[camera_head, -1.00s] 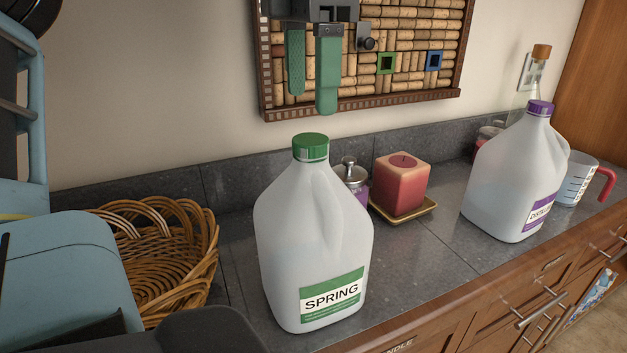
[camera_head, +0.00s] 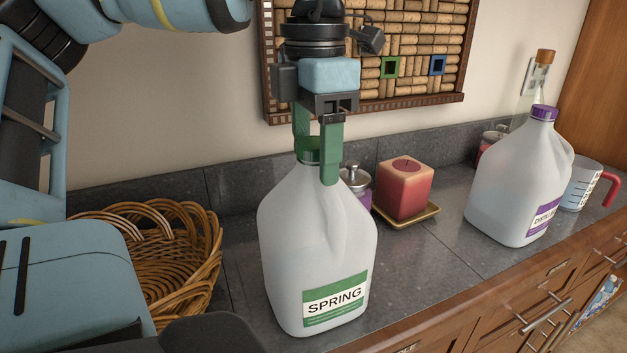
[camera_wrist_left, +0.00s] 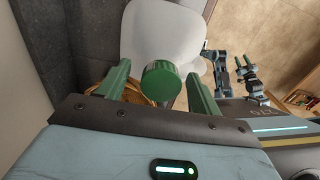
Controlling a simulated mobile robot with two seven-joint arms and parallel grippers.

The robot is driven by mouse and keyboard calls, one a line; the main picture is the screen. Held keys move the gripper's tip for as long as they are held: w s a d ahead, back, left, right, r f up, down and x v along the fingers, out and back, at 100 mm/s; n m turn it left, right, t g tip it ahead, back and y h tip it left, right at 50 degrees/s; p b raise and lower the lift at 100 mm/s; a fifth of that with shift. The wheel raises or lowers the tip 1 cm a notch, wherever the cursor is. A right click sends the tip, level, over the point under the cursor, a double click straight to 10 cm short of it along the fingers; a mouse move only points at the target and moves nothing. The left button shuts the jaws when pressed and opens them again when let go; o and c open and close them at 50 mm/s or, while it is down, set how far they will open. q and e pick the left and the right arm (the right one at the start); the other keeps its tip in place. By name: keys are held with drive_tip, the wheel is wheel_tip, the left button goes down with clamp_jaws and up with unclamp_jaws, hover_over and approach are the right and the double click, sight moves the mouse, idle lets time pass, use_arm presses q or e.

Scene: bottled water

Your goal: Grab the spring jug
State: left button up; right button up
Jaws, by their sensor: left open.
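The spring jug (camera_head: 312,245) is a white plastic jug with a green cap and a green and white SPRING label. It stands upright on the counter in the middle of the head view. My left gripper (camera_head: 316,170) points down over it, with its green fingers on either side of the green cap. The gripper is open. In the left wrist view the cap (camera_wrist_left: 161,82) sits between the two spread fingers, with gaps visible on both sides. The white jug body (camera_wrist_left: 160,35) shows beyond it. My right gripper is not seen clearly in the head view.
A wicker basket (camera_head: 180,255) stands left of the jug. Behind it to the right are a small jar (camera_head: 357,184) and a red candle (camera_head: 404,190) on a gold dish (camera_head: 408,215). A purple-capped jug (camera_head: 505,190) and a measuring cup (camera_head: 580,185) stand farther right. A cork board (camera_head: 420,50) hangs behind.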

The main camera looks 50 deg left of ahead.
use_arm(q)
drive_tip(key=shift+c, duration=0.3)
drive_tip(key=shift+s+d+f, duration=0.1)
drive_tip(key=shift+f, duration=0.05)
clamp_jaws()
idle(0.3)
